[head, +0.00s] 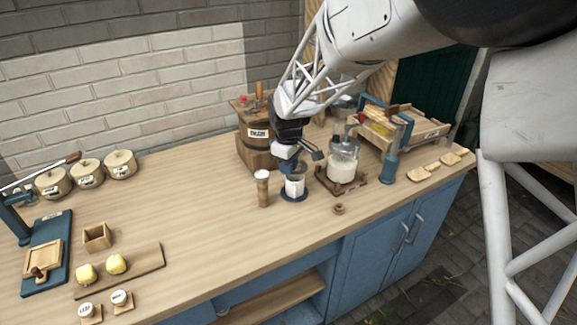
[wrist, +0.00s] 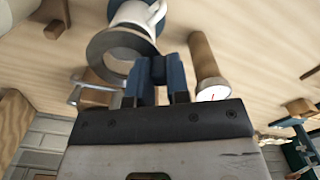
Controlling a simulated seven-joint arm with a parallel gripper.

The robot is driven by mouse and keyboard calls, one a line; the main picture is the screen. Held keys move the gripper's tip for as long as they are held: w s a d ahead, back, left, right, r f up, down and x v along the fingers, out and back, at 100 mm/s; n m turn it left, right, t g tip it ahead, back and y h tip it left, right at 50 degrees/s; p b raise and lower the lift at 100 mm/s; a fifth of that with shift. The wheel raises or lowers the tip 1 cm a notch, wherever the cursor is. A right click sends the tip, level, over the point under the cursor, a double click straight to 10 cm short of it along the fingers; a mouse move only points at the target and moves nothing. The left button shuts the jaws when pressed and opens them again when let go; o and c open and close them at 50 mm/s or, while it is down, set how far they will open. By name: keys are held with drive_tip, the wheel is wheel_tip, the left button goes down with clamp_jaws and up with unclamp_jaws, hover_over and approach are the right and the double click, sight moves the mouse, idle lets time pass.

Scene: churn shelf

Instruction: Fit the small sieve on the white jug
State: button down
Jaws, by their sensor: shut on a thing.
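The white jug (head: 295,186) stands on a round blue base (head: 294,196) near the front middle of the counter. In the wrist view the jug (wrist: 134,14) shows at the top with its handle to the right. My gripper (head: 291,160) is just above the jug, pointing down. In the wrist view my gripper (wrist: 158,72) has its blue fingers closed on a dark piece, seemingly the small sieve's handle. The grey ring of the sieve (wrist: 98,50) overlaps the jug's lower part. I cannot tell whether they touch. In the head view the sieve is hard to make out.
A wooden cylinder with a white top (head: 262,188) stands close left of the jug. A glass churn jar (head: 343,163) stands close right.

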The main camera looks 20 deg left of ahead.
drive_tip(key=shift+f, duration=1.65)
idle(1.2)
drive_tip(key=shift+r, duration=0.1)
idle(0.5)
drive_tip(key=c, duration=1)
unclamp_jaws()
drive_tip(key=shift+c, duration=0.5)
drive_tip(key=c, duration=0.3)
drive_tip(key=shift+r, duration=0.1)
drive_tip(key=shift+r, duration=3.9)
drive_tip(key=shift+d, duration=0.15)
